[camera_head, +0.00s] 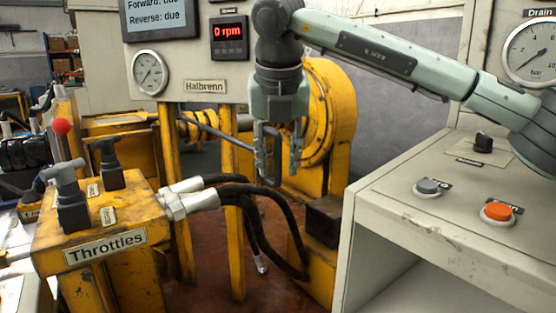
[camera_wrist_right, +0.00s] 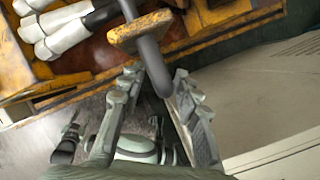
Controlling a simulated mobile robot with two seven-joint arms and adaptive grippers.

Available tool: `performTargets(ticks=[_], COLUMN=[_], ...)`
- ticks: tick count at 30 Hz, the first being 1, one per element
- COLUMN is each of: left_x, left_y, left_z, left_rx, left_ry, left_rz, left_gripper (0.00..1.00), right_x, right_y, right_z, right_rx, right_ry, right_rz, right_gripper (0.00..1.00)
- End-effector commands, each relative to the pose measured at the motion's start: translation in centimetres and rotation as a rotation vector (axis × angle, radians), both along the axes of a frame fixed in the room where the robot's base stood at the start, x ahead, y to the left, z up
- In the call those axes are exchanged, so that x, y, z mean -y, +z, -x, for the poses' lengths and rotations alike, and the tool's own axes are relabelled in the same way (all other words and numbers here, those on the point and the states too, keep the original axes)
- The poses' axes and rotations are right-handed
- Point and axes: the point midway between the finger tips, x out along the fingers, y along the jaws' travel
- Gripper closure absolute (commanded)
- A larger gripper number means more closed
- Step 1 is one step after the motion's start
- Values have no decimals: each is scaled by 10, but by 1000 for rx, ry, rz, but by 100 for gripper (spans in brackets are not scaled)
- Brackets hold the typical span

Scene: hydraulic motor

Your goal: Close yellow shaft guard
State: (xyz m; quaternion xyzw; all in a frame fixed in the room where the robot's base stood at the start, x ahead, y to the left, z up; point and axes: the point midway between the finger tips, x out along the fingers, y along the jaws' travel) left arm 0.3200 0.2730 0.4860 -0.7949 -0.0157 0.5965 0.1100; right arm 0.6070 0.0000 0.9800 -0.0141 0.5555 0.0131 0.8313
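My right gripper (camera_head: 278,172) hangs down in the middle of the head view, in front of a large round yellow housing (camera_head: 335,120). Its two fingers are apart. In the right wrist view, a grey rounded bar (camera_wrist_right: 153,62) on a yellow plate (camera_wrist_right: 139,30) reaches into the space between the open fingers (camera_wrist_right: 156,82). I cannot tell whether the bar touches either finger. The plate and bar look like part of the yellow shaft guard, but I cannot tell for sure how far the guard is open. My left gripper is not in view.
A yellow throttle box (camera_head: 100,235) with levers stands at left, with black hoses (camera_head: 262,192) running from it. A pale control cabinet (camera_head: 400,235) with an orange button (camera_head: 497,212) stands at right. A panel above reads 0 rpm (camera_head: 228,32).

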Motion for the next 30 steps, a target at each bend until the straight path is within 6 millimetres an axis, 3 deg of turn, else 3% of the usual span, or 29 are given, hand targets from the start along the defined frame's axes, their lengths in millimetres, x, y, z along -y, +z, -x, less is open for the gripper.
performTargets(ticks=[8,17,30], left_x=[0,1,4], left_y=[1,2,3], left_z=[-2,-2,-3], left_rx=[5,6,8], left_ry=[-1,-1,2], left_rz=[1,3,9], left_gripper=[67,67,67], right_x=[0,0,-1], right_y=[-3,-2,-2], right_z=[-1,-1,-3], right_rx=[0,0,0], right_ry=[0,0,0], right_rz=[0,0,0], right_gripper=[68,100,100])
